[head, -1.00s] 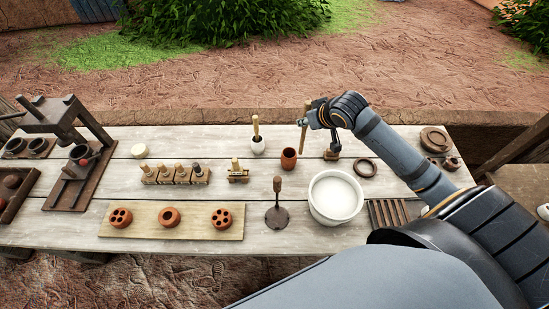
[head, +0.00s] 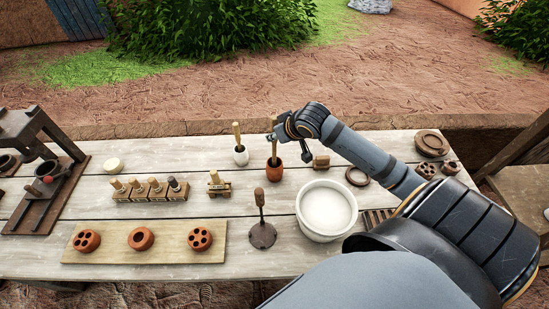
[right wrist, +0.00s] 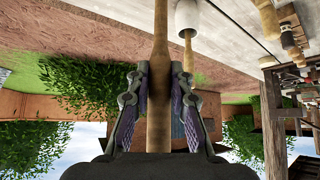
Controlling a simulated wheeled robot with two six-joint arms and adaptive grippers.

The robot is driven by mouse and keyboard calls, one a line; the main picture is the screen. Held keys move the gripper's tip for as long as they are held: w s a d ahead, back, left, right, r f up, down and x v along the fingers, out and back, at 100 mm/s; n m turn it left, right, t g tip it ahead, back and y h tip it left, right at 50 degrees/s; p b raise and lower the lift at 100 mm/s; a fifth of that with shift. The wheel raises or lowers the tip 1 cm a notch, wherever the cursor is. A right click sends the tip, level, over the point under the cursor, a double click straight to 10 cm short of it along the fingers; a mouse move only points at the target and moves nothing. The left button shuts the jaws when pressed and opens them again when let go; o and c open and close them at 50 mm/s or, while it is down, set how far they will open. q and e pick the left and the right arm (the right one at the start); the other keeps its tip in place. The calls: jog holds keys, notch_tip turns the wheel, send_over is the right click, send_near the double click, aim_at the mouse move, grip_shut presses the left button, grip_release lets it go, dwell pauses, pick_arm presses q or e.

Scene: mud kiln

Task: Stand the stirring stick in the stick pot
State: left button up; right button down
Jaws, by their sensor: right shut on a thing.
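The stirring stick (head: 274,149) is a thin brown wooden rod, held roughly upright. My right gripper (head: 277,135) is shut on its upper part. In the right wrist view the stick (right wrist: 158,45) runs between the two fingers (right wrist: 159,100) and out of the top edge. The reddish-brown stick pot (head: 274,173) stands upright on the table. The stick's lower end meets the pot's mouth in the head view; I cannot tell how deep it sits inside. The pot does not show in the right wrist view. My left gripper is out of view.
A white pot with a wooden-handled tool (head: 240,157) stands close on the left. A white bucket (head: 327,211), a dark stamp-like tool (head: 262,234) and a small wooden block (head: 321,162) are nearby. A board (head: 75,250) with clay pieces lies at the front left.

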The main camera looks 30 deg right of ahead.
aim_at(276, 141)
jog(key=shift+d+r+n, duration=0.15)
jog(key=shift+n, duration=0.25)
notch_tip(276, 141, up, 3)
jog(key=shift+r+n+y, duration=0.1)
jog(key=shift+n+y, duration=0.8)
jog(key=shift+n, duration=0.2)
jog(key=shift+r+n+g+y, duration=0.3)
jog(key=shift+r, duration=0.3)
notch_tip(276, 141, down, 5)
jog(key=shift+f+b, duration=0.15)
jog(key=shift+b, duration=0.15)
jog(key=shift+f, duration=0.35)
notch_tip(276, 141, down, 4)
